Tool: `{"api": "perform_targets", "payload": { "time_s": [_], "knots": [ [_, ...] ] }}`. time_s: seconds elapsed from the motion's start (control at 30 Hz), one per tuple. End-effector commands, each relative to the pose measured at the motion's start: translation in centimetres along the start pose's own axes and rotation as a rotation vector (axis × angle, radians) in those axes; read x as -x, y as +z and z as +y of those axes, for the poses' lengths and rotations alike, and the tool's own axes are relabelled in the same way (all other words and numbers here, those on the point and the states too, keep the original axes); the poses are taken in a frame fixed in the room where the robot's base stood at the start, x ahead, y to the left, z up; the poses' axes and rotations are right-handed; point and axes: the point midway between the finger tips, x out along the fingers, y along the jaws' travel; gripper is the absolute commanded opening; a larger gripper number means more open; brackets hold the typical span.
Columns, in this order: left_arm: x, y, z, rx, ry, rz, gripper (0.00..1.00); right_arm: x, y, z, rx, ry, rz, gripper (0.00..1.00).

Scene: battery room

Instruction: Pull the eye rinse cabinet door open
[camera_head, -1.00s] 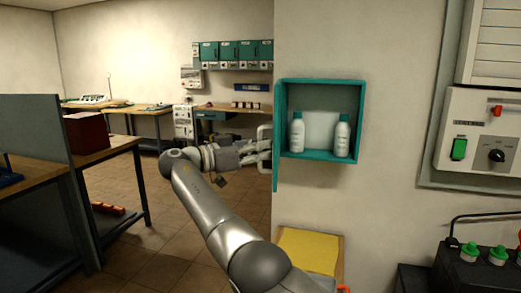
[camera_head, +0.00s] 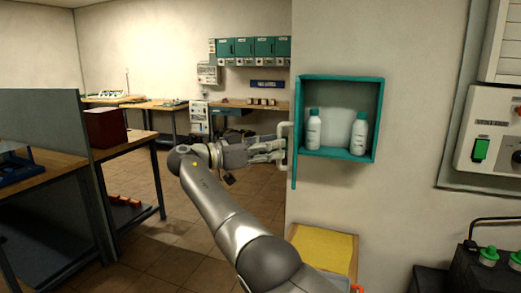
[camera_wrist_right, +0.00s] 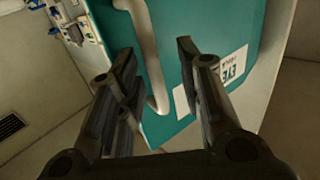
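The teal eye rinse cabinet (camera_head: 341,78) is on the wall with its front open, and two white bottles with teal caps (camera_head: 313,130) (camera_head: 358,131) stand inside. Its door (camera_head: 294,170) is swung out to the left and seen nearly edge-on, with a pale handle (camera_head: 284,145) on its outer face. My right gripper (camera_head: 282,150) is beside the handle. In the right wrist view the fingers (camera_wrist_right: 157,60) are apart, with the handle (camera_wrist_right: 152,65) showing between them and the door face (camera_wrist_right: 205,20) behind. Contact with the handle cannot be told. My left gripper is out of view.
A yellow-topped surface (camera_head: 325,250) is below the cabinet. A wall control panel (camera_head: 490,140) and a dark box with green knobs (camera_head: 488,258) are at the right. Workbenches (camera_head: 130,143) stand at the left, with open tiled floor (camera_head: 165,230) between.

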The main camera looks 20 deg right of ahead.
Motion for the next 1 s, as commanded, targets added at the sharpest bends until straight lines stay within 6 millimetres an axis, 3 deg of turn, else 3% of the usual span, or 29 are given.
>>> {"api": "perform_targets", "payload": {
  "time_s": [0.17, 0.4, 1.0],
  "knots": [
    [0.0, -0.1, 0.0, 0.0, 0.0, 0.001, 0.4, 3.5, -0.1, 0.0, 0.002, -0.004, 0.002, 0.34],
    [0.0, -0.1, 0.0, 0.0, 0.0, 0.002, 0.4, 4.9, 0.0, -0.1, 0.003, -0.002, -0.001, 0.34],
    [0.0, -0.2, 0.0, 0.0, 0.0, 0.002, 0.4, 5.6, 0.0, 0.0, 0.001, -0.001, 0.0, 0.34]
  ]
}}
